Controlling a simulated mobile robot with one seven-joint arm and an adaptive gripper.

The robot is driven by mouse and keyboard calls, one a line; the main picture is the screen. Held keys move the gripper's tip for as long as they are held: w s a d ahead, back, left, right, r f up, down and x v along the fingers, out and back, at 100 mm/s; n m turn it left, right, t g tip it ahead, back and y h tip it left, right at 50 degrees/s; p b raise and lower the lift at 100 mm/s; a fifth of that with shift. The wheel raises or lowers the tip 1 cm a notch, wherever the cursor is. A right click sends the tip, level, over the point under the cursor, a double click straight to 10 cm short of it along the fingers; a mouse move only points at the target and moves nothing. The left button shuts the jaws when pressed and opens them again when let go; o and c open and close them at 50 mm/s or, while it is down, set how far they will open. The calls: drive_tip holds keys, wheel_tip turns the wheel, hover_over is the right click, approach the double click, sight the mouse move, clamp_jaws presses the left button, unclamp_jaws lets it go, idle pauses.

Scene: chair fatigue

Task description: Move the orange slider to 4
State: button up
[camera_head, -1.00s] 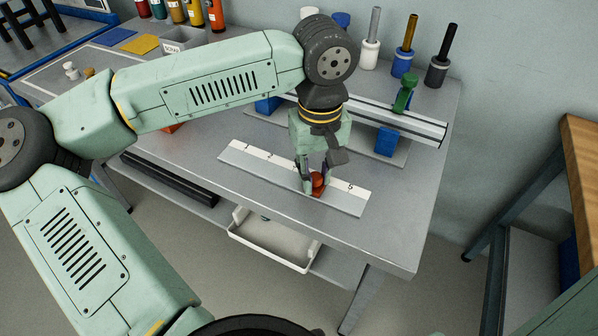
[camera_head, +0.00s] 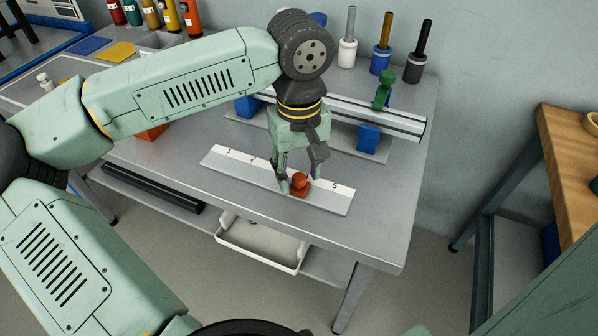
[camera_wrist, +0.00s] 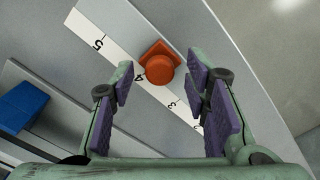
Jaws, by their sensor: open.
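The orange slider (camera_head: 299,184), a round knob on a square base, sits on the grey scale strip (camera_head: 330,200) on the table. In the wrist view the slider (camera_wrist: 158,68) lies beside the printed 4 (camera_wrist: 138,77), between the 5 and 3 marks. In the head view, 1 and 5 are readable, and my gripper hides part of the strip between them. My gripper (camera_head: 300,180) is open, its fingers apart on either side of the knob.
Behind the strip is a metal rail (camera_head: 345,115) with a green clamp (camera_head: 384,90) and blue blocks (camera_head: 368,138). Handled tools in cups (camera_head: 415,68) stand at the back right. The table right of the strip is clear.

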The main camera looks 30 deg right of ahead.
sight(299, 177)
wheel_tip(299, 177, up, 11)
drive_tip(key=shift+r, duration=0.15)
idle(0.5)
